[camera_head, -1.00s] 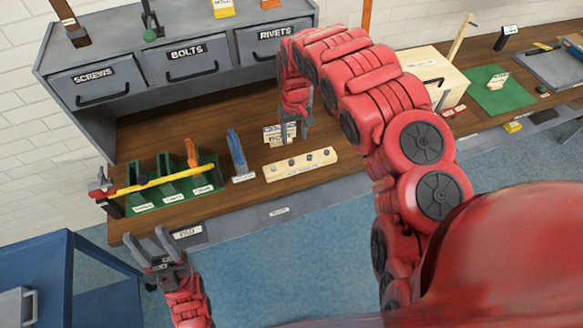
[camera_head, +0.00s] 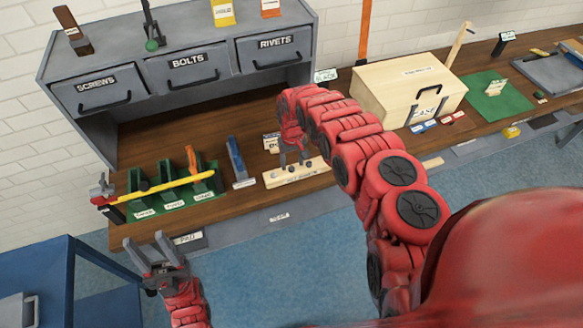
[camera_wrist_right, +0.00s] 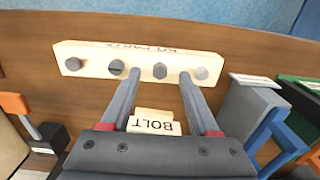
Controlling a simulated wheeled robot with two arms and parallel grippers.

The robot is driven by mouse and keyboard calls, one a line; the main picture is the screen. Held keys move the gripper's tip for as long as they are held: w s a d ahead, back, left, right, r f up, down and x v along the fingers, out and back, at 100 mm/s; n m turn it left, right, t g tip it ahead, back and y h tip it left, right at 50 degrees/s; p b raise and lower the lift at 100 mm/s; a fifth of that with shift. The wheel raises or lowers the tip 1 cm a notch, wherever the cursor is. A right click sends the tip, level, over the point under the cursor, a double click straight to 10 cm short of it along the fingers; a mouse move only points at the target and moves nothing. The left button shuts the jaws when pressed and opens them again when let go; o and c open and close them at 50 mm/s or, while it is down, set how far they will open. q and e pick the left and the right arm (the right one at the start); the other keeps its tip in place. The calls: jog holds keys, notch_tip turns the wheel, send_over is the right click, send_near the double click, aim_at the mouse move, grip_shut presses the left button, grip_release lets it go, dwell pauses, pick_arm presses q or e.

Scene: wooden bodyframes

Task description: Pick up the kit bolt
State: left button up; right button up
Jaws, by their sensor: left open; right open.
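The kit block (camera_head: 277,179) is a pale wooden bar on the bench, also seen in the right wrist view (camera_wrist_right: 90,50). It holds several dark fastener heads in a row. The one with a hexagonal head, which looks like the kit bolt (camera_wrist_right: 160,70), sits between the fingertips of my right gripper (camera_wrist_right: 160,76) in the wrist view, untouched. My right gripper, also in the head view (camera_head: 295,160), is open and empty over the block. My left gripper (camera_head: 146,244) is open and empty in front of the bench edge.
A card reading BOLT (camera_wrist_right: 153,125) stands near my right gripper. A blue tool in a grey holder (camera_head: 237,160) and green bins (camera_head: 172,185) with a yellow bar across them are left of the block. A wooden case (camera_head: 410,85) stands at right.

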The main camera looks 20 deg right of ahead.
aim_at(292, 169)
jog(key=shift+w+f, duration=0.15)
jog(key=shift+f, duration=1.4)
grip_shut()
